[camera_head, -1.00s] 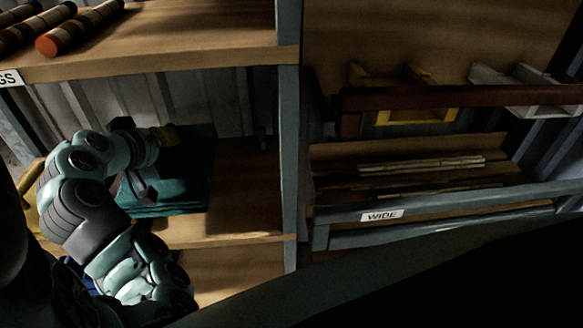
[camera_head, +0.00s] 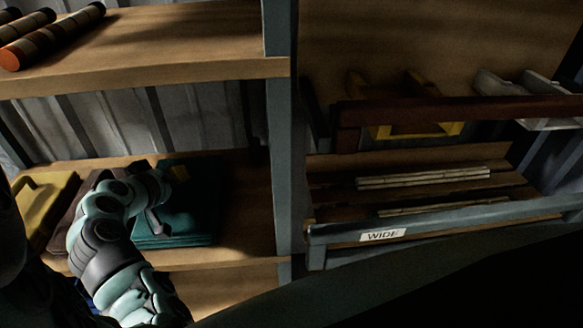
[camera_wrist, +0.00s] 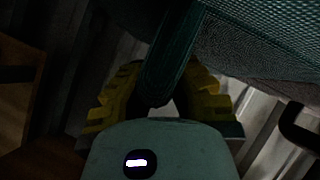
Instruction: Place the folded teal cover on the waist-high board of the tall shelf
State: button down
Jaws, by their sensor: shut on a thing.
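The folded teal cover (camera_head: 190,218) is at the middle board (camera_head: 245,205) of the tall shelf, at the right end of a row of folded covers. It looks flat and level; whether its full weight rests on the board I cannot tell.
A yellow folded cover (camera_head: 45,205) and a dark maroon one (camera_head: 82,205) lie left of the teal one. An upper board (camera_head: 170,45) holds striped rolls. A grey shelf post (camera_head: 281,150) stands to the right, with bare board before it. A rack labelled WIDE (camera_head: 383,235) is beyond.

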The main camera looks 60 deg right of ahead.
jog(key=shift+f, duration=0.25)
jog(key=shift+f, duration=0.25)
jog(key=c, duration=1.1)
grip_release()
jog(key=shift+r, duration=0.1)
jog(key=shift+c, duration=0.2)
jog(key=shift+r, duration=0.15)
jog(key=shift+a+r, duration=0.3)
jog(key=shift+a, duration=0.15)
jog(key=v, duration=1.1)
jog(key=shift+s+f+b, duration=0.1)
jog(key=shift+f+b, duration=0.05)
jog(key=shift+b, duration=0.25)
